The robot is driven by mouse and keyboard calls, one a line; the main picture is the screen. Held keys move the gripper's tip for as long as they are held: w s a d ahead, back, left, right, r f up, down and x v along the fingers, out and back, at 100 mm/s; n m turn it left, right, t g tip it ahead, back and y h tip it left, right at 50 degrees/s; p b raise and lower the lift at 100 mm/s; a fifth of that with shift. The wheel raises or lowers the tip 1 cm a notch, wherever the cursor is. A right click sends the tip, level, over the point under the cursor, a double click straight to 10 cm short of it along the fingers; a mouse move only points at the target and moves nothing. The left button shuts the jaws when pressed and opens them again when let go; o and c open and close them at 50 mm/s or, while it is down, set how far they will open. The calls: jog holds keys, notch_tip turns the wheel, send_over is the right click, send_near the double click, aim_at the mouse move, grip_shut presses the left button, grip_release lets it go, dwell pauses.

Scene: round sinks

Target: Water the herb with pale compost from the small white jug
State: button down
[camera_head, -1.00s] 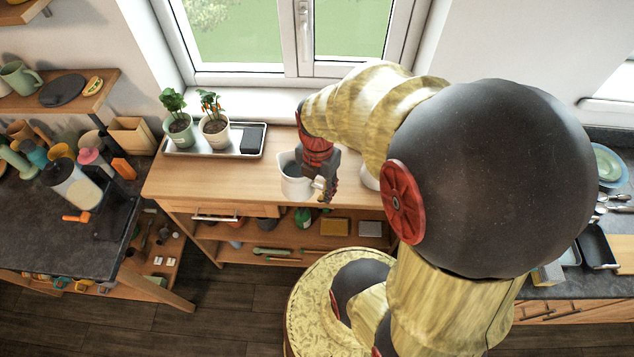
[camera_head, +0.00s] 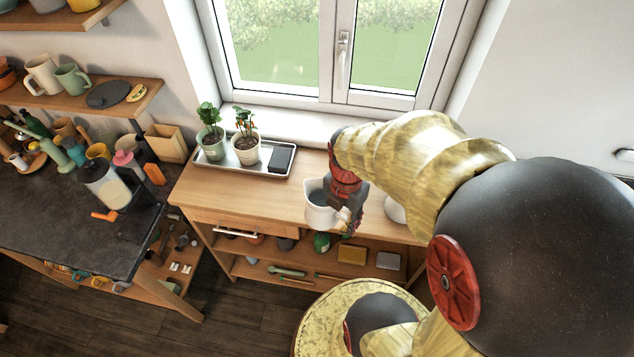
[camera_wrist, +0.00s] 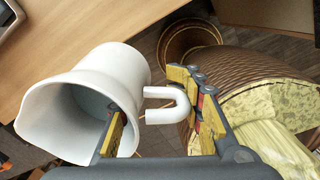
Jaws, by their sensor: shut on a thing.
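The small white jug (camera_head: 318,213) is above or at the front edge of the wooden counter, roughly upright. My gripper (camera_wrist: 165,118) is shut on the jug on its handle side; the jug also shows in the wrist view (camera_wrist: 75,90), its mouth toward the left. Bluish grey shows inside it, and I cannot tell the water level. Two potted plants stand on a metal tray at the back left: a leafy herb in a pale green pot (camera_head: 212,150) and a plant with red fruits in a whitish pot (camera_head: 245,153). Both composts look brown; I cannot tell which is paler.
A dark block (camera_head: 282,160) lies on the right of the metal tray (camera_head: 218,170). A white rounded object (camera_head: 395,209) is partly hidden behind my arm. The window (camera_head: 340,60) is behind the counter. Bare wooden counter (camera_head: 270,195) lies between the tray and the jug.

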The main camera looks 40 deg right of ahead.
jog(key=w+r+m, duration=0.4)
jog(key=w, duration=0.7)
jog(key=w+r+m, duration=0.3)
jog(key=w+m, duration=0.2)
jog(key=w, duration=0.7)
jog(key=w+r+m, duration=0.4)
jog(key=w, duration=0.7)
jog(key=w+a+f+m, duration=0.1)
jog(key=w+a+m, duration=0.6)
jog(key=w+a, duration=0.2)
jog(key=w+a+f+m, duration=0.2)
jog(key=w+a+m, duration=0.5)
jog(key=w, duration=0.7)
jog(key=a, duration=0.2)
jog(key=shift+w+a+f, duration=0.15)
jog(key=shift+a+f, duration=0.15)
jog(key=shift+a, duration=0.05)
